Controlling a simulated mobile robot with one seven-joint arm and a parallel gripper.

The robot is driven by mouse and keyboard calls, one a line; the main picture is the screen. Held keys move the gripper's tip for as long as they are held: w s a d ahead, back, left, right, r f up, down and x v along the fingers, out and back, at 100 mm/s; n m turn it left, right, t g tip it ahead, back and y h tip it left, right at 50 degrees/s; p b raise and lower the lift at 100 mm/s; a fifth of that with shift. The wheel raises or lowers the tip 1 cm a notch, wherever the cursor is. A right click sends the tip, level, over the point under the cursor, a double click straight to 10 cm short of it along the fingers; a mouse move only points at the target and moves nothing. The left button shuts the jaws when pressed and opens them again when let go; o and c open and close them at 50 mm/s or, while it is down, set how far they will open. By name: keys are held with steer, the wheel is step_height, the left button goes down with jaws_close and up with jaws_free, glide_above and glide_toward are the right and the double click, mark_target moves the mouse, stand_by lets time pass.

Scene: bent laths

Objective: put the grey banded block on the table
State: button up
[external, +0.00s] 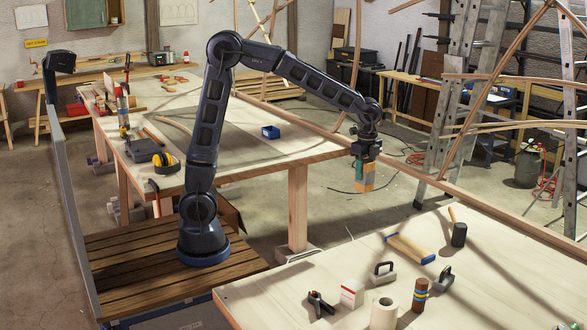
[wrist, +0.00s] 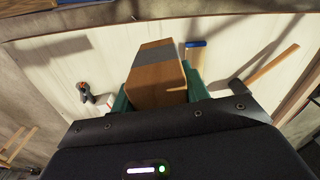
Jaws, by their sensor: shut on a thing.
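The grey banded block (external: 366,182) is wooden and orange-brown. In the wrist view the block (wrist: 160,85) shows a grey band across its far part. My gripper (external: 363,166) is shut on the block, with a green finger on each side of it. The block hangs below the gripper in the air. In the external view it appears in the gap between the two tables. The near table (external: 270,293) has a pale top; in the wrist view a pale table top (wrist: 110,57) shows beyond the block.
The near table carries a clamp (external: 320,303), a white box (external: 351,292), a roll (external: 384,313), a striped cylinder (external: 419,296), a mallet (external: 458,234) and a blue-ended wooden tool (external: 409,248). Its left front area is clear. The far table holds a blue bin (external: 270,132). Bent laths arch at right.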

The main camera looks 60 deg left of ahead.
steer(key=w+a+n, duration=0.2)
steer(key=w+a, duration=0.6)
steer(key=a, duration=0.4)
steer(key=w+a+n, duration=0.3)
steer(key=w+a, duration=0.4)
steer(key=a, duration=0.5)
steer(key=a+n, duration=0.6)
steer(key=a, duration=3.4)
steer(key=s+a+n, duration=0.2)
steer(key=s+a, duration=0.6)
steer(key=a, duration=0.4)
steer(key=s+a+n, duration=0.2)
steer(key=s+a, duration=0.6)
steer(key=a, duration=0.4)
steer(key=s+a+n, duration=0.1)
steer(key=s+a, duration=0.7)
steer(key=a, duration=0.4)
step_height(320, 180, down, 21)
steer(key=shift+a+r, duration=0.1)
